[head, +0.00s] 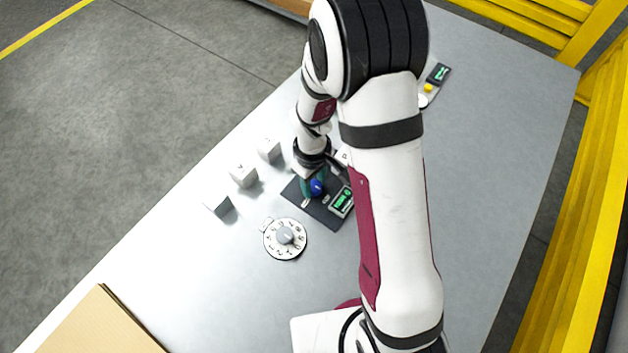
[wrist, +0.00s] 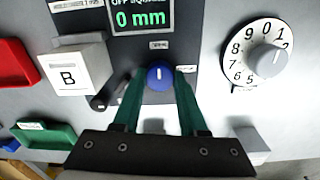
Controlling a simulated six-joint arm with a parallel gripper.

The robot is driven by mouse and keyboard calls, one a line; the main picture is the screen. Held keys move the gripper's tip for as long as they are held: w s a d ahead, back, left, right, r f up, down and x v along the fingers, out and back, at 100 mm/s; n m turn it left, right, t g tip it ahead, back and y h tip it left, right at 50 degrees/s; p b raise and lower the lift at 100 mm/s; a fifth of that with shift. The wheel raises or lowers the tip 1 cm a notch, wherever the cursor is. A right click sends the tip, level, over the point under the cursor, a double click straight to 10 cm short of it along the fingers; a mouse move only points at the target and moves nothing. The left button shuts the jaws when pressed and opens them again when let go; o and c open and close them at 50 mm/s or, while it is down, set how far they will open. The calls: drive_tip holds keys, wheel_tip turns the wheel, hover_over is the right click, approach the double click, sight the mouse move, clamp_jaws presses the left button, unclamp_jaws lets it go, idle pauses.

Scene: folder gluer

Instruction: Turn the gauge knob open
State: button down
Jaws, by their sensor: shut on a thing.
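The gauge knob is a round blue knob (wrist: 158,76) with a white pointer line, on a dark panel (wrist: 205,60) below a green display (wrist: 140,18) reading "0 mm". In the wrist view its pointer line points up, towards a small label that I cannot read. My gripper (wrist: 157,84) has its two green fingers on either side of the knob and is shut on it. In the head view the blue knob (head: 316,187) shows under my gripper (head: 313,188), and my arm hides part of the panel.
A white numbered dial (head: 285,239) with a grey knob lies beside the panel. Several white blocks stand to the left, one marked B (wrist: 78,68). Red (wrist: 14,64) and green (wrist: 45,135) trays show in the wrist view. A yellow railing (head: 585,200) runs along the right.

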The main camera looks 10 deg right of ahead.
sight(313, 187)
idle(0.4)
drive_tip(key=shift+c, duration=2.2)
unclamp_jaws()
wheel_tip(313, 187, up, 16)
drive_tip(key=shift+a, duration=0.15)
drive_tip(key=shift+s+f, duration=0.1)
drive_tip(key=s+r+m+y, duration=0.1)
drive_tip(key=s+r+m, duration=0.1)
drive_tip(key=s+m, duration=0.4)
drive_tip(key=s+d+r+m+y, duration=0.1)
drive_tip(key=s+m, duration=0.5)
drive_tip(key=s, duration=0.8)
drive_tip(key=shift+s+r+m, duration=0.25)
drive_tip(key=shift+r+m, duration=0.15)
drive_tip(key=shift+r, duration=0.25)
